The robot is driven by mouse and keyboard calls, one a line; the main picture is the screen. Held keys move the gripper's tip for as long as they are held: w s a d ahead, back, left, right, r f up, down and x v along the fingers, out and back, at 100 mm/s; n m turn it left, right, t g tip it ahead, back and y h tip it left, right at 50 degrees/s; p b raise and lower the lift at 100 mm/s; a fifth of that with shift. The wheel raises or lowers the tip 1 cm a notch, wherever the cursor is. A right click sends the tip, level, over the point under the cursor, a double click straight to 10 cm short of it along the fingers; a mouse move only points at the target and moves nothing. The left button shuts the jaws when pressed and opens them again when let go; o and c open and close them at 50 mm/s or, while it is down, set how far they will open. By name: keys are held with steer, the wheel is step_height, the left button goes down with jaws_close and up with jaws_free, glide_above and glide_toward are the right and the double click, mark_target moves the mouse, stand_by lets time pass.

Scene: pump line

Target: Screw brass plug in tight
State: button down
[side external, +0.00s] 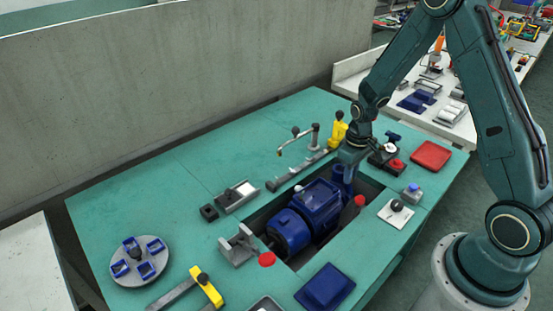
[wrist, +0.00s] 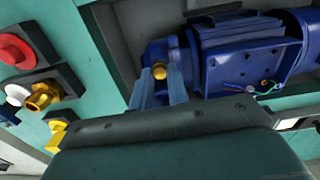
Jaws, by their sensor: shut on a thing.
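A blue pump (side external: 292,222) lies in a recess of the green bench, with an upright blue part (side external: 344,177) at its far right end. My gripper (side external: 350,158) points down right over that end. In the wrist view my gripper (wrist: 161,90) is shut on a small brass plug (wrist: 160,70), whose rounded top shows between the two fingers. The plug is in front of the blue pump end (wrist: 161,50). Whether it sits in the port or just above it is hidden.
A yellow clamp (side external: 338,130) stands close left of my gripper. A red tray (side external: 431,155) lies to the right.

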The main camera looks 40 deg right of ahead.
steer(key=shift+m, duration=0.6)
steer(key=shift+m, duration=2.5)
steer(key=c, duration=1.6)
jaws_free()
steer(key=shift+o, duration=0.2)
steer(key=shift+r, duration=0.1)
steer(key=shift+r, duration=2.15)
